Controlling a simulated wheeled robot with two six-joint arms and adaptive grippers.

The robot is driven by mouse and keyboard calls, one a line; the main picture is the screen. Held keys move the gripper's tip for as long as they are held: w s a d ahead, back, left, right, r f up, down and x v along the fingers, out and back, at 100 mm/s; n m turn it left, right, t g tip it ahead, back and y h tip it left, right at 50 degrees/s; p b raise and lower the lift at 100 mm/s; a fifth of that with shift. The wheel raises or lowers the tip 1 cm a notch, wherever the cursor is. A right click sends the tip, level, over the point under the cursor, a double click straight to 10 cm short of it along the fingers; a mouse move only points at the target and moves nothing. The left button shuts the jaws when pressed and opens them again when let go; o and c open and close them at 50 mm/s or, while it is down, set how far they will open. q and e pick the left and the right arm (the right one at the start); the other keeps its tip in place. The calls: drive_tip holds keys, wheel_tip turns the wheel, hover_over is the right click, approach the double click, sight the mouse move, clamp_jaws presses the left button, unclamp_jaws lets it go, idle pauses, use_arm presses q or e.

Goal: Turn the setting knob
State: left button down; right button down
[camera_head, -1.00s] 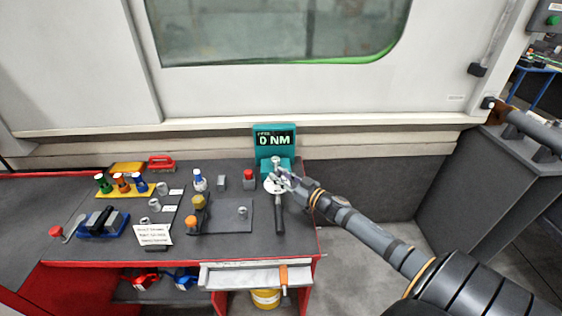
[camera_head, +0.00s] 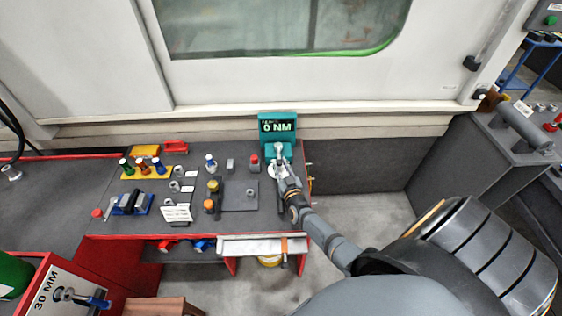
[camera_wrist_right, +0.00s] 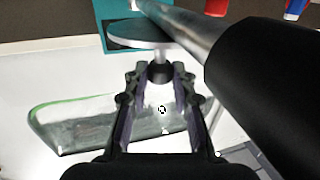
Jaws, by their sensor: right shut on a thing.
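A teal torque tester (camera_head: 278,128) stands at the back right of the bench, its display reading 0 NM. A wrench (camera_wrist_right: 250,52) with a silver shaft and thick black handle reaches from it; my arm hides most of it in the head view. A pale round disc (camera_wrist_right: 137,34) sits beside the shaft, with a short stem and a small dark knob (camera_wrist_right: 160,73) on it. My right gripper (camera_head: 282,172) is in front of the tester. In the wrist view its fingers (camera_wrist_right: 160,82) are closed about the dark knob. My left gripper is out of view.
A red-capped item (camera_head: 254,161) and a grey block (camera_head: 230,164) stand left of the tester. A grey plate (camera_head: 240,196), a yellow rack (camera_head: 147,172) and a white label (camera_head: 177,212) lie further left. A white drawer (camera_head: 262,246) sticks out in front. The wall rises behind.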

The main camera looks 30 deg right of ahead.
idle(0.4)
drive_tip(key=c, duration=1.1)
unclamp_jaws()
drive_tip(key=v, duration=1.2)
drive_tip(key=shift+a, duration=0.15)
